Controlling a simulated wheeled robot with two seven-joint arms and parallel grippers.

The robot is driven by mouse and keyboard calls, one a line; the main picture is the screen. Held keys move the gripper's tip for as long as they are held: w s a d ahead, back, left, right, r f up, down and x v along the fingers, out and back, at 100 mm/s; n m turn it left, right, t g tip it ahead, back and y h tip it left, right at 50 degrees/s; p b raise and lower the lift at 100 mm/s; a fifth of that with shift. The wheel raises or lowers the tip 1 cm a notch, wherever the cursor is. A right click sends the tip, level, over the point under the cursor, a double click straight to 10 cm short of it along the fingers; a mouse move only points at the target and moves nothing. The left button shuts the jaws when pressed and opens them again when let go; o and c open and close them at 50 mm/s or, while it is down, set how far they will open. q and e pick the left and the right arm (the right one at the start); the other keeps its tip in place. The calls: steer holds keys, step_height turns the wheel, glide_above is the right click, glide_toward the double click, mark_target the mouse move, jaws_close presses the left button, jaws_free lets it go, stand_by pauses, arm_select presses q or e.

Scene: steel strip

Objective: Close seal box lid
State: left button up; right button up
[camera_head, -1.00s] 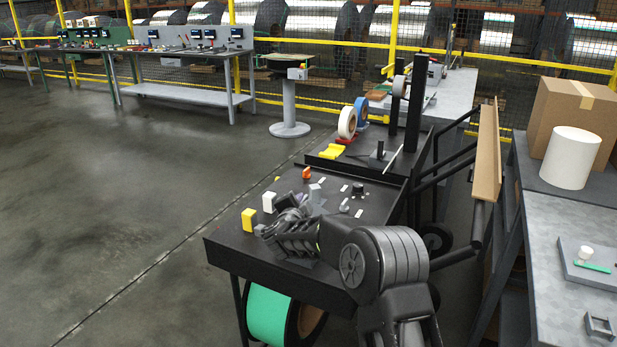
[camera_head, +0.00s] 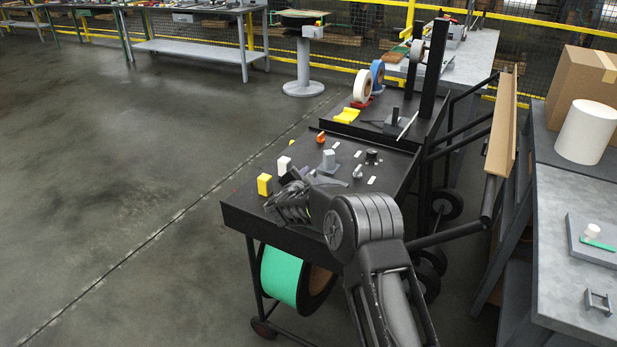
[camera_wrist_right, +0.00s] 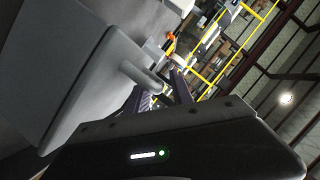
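The black cart top (camera_head: 235,212) carries several small blocks and parts. My right gripper (camera_head: 290,203) is low over its near part, and my arm hides the surface beneath. In the right wrist view a large grey box-like body with a flat panel (camera_wrist_right: 75,95) fills the left side; I cannot tell for sure whether it is the seal box or its lid. A grey peg (camera_wrist_right: 143,77) sticks out from it toward my right gripper's fingers (camera_wrist_right: 165,95). The fingers show a gap, but whether they touch the peg is unclear. My left gripper is not in view.
Yellow (camera_head: 264,185) and white (camera_head: 284,165) blocks stand along the cart's left edge. A grey block (camera_head: 328,161) stands behind my gripper. Tape rolls (camera_head: 362,85) and black posts are farther back. A workbench (camera_head: 570,200) is at right; the left floor is open.

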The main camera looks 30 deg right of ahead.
steer(key=shift+o, duration=0.3)
steer(key=b+v, duration=0.1)
steer(key=v, duration=0.7)
steer(key=shift+w, duration=0.1)
stand_by(0.4)
